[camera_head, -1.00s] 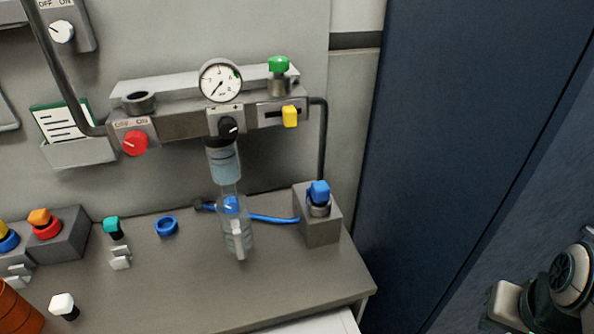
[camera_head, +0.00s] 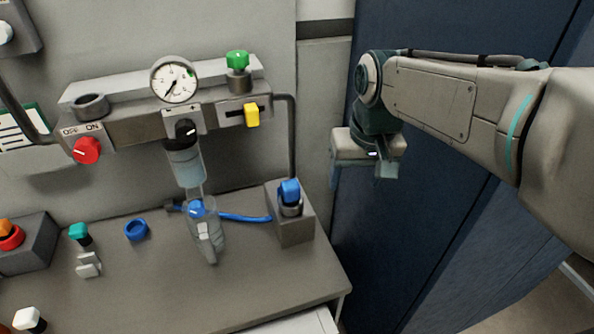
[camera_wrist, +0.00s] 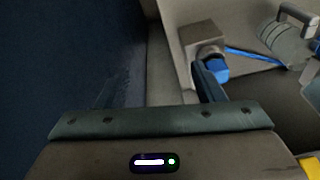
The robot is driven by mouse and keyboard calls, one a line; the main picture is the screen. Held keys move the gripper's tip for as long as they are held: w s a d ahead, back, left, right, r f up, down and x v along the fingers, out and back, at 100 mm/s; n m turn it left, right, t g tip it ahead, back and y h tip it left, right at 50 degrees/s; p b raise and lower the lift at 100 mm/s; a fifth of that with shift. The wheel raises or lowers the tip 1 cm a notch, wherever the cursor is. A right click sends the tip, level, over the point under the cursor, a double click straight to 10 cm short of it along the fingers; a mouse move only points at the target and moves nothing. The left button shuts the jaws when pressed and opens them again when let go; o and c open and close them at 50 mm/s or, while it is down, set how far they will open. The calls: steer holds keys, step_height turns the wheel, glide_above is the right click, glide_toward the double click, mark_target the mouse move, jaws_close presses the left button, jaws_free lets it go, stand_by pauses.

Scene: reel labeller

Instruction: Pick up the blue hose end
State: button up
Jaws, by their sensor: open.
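A blue hose (camera_head: 243,218) lies on the bench top, partly hidden behind the clear bowl. Its right end meets the grey block (camera_head: 293,228), where a blue connector (camera_head: 290,191) sits upright on a metal collar. The wrist view shows the blue connector (camera_wrist: 215,68) and the hose (camera_wrist: 252,55) beyond one finger, which overlaps the connector in the picture.
A regulator with a gauge (camera_head: 175,80), green knob (camera_head: 238,62) and yellow slider (camera_head: 252,115) is above the bench.

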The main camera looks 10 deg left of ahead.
step_height(320, 180, up, 3)
steer(key=n, duration=0.2)
glide_above(291, 184)
steer(key=s+d, duration=0.1)
steer(key=shift+g, duration=0.3)
steer(key=f, duration=0.5)
steer(key=w+a+f, duration=0.1)
steer(key=f, duration=0.2)
steer(key=shift+a+f, duration=0.1)
steer(key=shift+f, duration=0.05)
steer(key=shift+w+f+p, duration=0.1)
steer(key=shift+f+p, duration=0.55)
steer(key=shift+f, duration=1.95)
steer(key=c, duration=1.1)
